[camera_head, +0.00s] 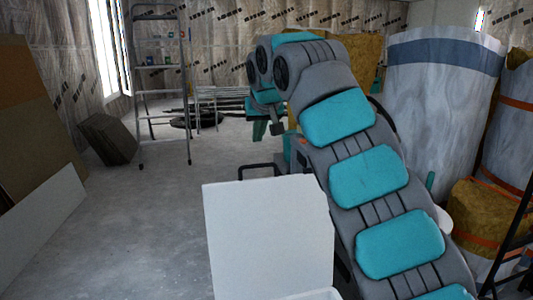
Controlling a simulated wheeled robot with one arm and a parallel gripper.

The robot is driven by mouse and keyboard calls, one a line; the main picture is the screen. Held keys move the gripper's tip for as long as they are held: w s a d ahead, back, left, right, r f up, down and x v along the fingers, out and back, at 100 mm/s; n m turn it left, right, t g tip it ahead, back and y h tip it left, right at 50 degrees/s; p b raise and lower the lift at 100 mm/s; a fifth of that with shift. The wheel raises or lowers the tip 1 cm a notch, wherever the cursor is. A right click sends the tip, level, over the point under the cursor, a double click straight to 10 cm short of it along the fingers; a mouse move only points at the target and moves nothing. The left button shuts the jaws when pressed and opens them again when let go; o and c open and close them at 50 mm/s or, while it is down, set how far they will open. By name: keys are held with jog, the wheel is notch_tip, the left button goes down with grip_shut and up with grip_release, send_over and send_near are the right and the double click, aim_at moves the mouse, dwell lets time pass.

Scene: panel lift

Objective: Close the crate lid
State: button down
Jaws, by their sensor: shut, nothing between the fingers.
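The crate lid (268,238) is a flat white panel standing raised, nearly upright, at the bottom middle. A small part of the white crate (318,295) shows at the bottom edge, below the lid. The rest of the crate is out of the picture, so its inside is hidden. My arm comes up from the lower right and bends over at the top. My gripper (276,128) hangs down from its end, small and partly hidden, above the lid's top edge in the picture. It is shut and empty, with a visible gap between it and the lid.
A stepladder (162,85) stands at the back left. Brown and white boards (35,130) lean at the left, with a dark stack (108,139) near them. Large wrapped rolls (440,120) crowd the right. The grey floor left of the lid is clear.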

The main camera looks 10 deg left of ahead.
jog(key=shift+w+a+f+b, duration=0.2)
jog(key=shift+w+f, duration=0.15)
jog(key=shift+f, duration=0.95)
jog(key=shift+w+a+f+b, duration=0.15)
jog(key=shift+w+f, duration=0.2)
jog(key=shift+f, duration=0.95)
jog(key=shift+w+a+f+b, duration=0.2)
jog(key=shift+w+f, duration=0.15)
jog(key=shift+f, duration=0.95)
jog(key=shift+s, duration=0.1)
